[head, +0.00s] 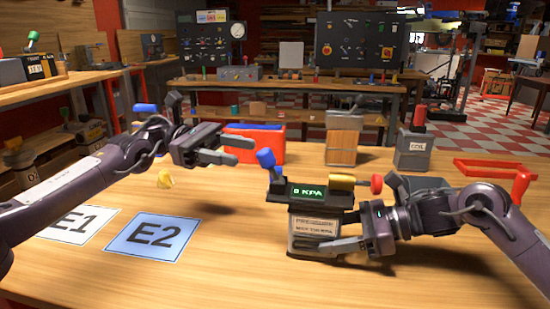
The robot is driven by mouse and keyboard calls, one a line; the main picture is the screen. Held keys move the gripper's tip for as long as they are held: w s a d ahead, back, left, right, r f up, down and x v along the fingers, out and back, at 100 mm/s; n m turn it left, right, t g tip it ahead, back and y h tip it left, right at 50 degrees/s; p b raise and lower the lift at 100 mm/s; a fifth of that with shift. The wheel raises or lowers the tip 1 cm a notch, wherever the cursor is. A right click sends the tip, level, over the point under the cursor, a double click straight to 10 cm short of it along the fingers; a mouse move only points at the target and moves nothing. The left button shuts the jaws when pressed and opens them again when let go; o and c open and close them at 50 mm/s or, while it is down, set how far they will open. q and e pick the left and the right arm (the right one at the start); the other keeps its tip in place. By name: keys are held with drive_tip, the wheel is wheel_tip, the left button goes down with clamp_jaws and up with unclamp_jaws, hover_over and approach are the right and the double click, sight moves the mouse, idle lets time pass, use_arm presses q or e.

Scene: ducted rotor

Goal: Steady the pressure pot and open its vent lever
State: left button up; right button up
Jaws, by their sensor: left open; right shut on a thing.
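The pressure pot (318,222) stands upright on the wooden table, with a dark top and a lit green display (309,192) reading what looks like 0 or 8 KPA. A blue-handled lever (266,159) rises at its left end, tilted up and left. A yellow cylinder (342,181) and a red knob (376,183) are at the right of its top. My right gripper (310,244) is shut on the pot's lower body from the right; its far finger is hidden. My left gripper (241,150) is open and empty, above the table, up and left of the blue handle and apart from it.
Cards E1 (78,225) and E2 (155,237) lie at left. Behind are a small yellow piece (165,179), a red bin (266,145), a wooden block (343,140) and a grey canister (412,151). A red-handled frame (490,170) is at right. The front middle is clear.

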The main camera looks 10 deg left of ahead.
sight(274, 159)
use_arm(q)
drive_tip(key=x, duration=0.8)
drive_tip(key=shift+s+d, duration=0.1)
drive_tip(key=shift+d, duration=0.25)
clamp_jaws()
